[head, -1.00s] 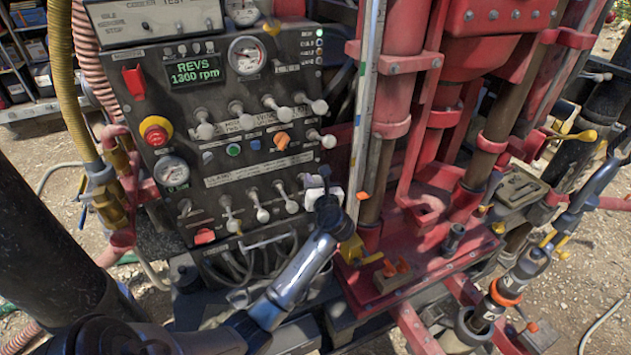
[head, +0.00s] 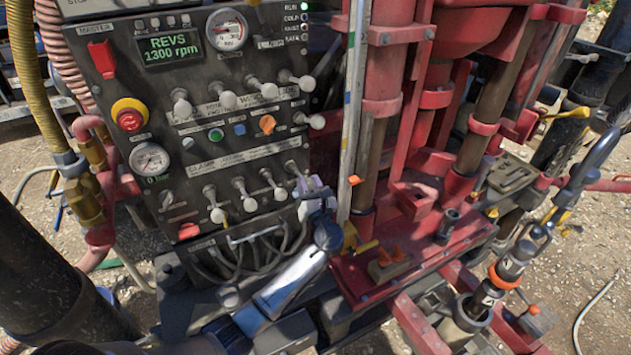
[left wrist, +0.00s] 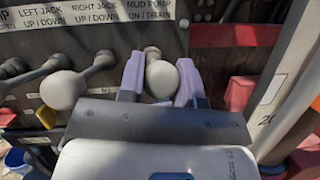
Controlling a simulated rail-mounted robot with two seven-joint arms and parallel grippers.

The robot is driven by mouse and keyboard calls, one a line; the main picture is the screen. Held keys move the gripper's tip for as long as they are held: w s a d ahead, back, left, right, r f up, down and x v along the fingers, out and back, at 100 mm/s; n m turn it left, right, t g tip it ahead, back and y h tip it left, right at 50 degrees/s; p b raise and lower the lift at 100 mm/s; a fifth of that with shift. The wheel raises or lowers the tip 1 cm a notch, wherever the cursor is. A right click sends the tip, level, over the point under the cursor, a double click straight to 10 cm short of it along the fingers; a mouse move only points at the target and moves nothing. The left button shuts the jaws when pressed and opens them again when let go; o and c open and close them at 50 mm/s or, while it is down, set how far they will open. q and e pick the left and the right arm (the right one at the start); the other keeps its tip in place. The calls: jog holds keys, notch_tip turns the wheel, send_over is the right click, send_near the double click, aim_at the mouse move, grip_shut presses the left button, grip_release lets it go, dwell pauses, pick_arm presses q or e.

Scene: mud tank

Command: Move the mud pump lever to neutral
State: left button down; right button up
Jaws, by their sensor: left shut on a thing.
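The mud pump lever has a round white knob (left wrist: 162,79) under a label (left wrist: 150,9) reading "MUD PUMP ON / DRAIN" in the left wrist view. The two purple fingers of my left gripper (left wrist: 160,85) stand one on each side of this knob and are shut on it. In the head view, my left gripper (head: 313,194) is at the right end of the lower lever row. The lever's stem (head: 293,168) shows there, while its knob is mostly hidden by the fingers. My right gripper is not in view.
Neighbouring white-knobbed levers (head: 279,193) stand close to the left on the dark control panel (head: 160,85). Red drill-rig columns (head: 375,150) and a pale upright rail (head: 352,110) stand close to the right. Hoses and a bar (head: 253,234) lie below the row.

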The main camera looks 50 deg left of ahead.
pick_arm(q)
jog(key=shift+f, duration=0.2)
jog(key=c, duration=1.2)
grip_release()
jog(key=o, duration=0.4)
jog(key=shift+r, duration=0.1)
jog(key=shift+d, duration=0.1)
jog(key=b+v, duration=0.2)
jog(key=v, duration=1.1)
jog(key=shift+s+d, duration=0.15)
jog(key=shift+d, duration=0.15)
